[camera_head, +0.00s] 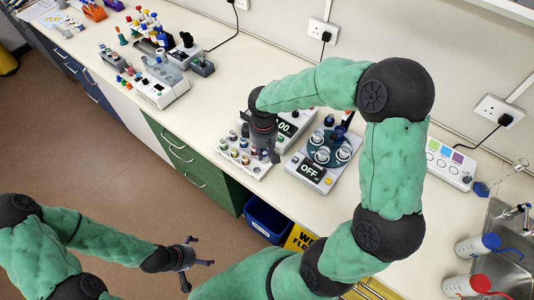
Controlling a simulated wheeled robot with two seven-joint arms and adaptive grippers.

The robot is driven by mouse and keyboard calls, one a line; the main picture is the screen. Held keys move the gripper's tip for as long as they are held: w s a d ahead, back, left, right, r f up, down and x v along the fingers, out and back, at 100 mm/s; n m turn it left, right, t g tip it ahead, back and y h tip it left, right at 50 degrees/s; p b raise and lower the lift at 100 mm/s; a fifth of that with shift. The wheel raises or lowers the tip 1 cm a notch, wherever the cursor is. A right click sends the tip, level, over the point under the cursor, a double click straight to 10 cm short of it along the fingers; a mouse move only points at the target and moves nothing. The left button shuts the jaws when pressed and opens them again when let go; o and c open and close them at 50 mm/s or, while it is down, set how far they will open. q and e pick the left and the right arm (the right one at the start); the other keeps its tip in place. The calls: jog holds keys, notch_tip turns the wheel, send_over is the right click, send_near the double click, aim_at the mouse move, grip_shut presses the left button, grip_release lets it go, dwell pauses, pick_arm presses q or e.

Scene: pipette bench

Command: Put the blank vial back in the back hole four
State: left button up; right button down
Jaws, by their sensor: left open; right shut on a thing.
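A pale vial rack (262,174) sits near the front edge of the bench. It holds several small vials with caps of different colours. My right gripper (264,151) points down over the rack's right part and is shut. The thing in its grip is mostly hidden by the fingers, so I cannot tell its label or whether it touches the rack. The back holes are partly covered by my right gripper. My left gripper (192,264) is open and empty, over the floor in front of the bench.
A device reading OFF (312,170) with a round carousel stands right of the rack. A device with a digital display (290,130) is behind the rack. A white instrument (157,92) and coloured items are further left. A sink is far right.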

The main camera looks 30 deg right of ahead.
jog(key=w+d+f, duration=0.1)
jog(key=f, duration=0.1)
jog(key=w+d+f, duration=0.1)
jog(key=f, duration=0.1)
jog(key=w+d+f, duration=0.1)
jog(key=f, duration=0.1)
jog(key=shift+w+d+b, duration=0.1)
jog(key=shift+w+b, duration=0.2)
jog(key=shift+w, duration=0.1)
jog(key=shift+w+f, duration=0.1)
jog(key=shift+f, duration=1.45)
jog(key=shift+f+b, duration=0.35)
jog(key=shift+b, duration=0.15)
jog(key=c, duration=1.1)
grip_release()
jog(key=shift+r, duration=0.15)
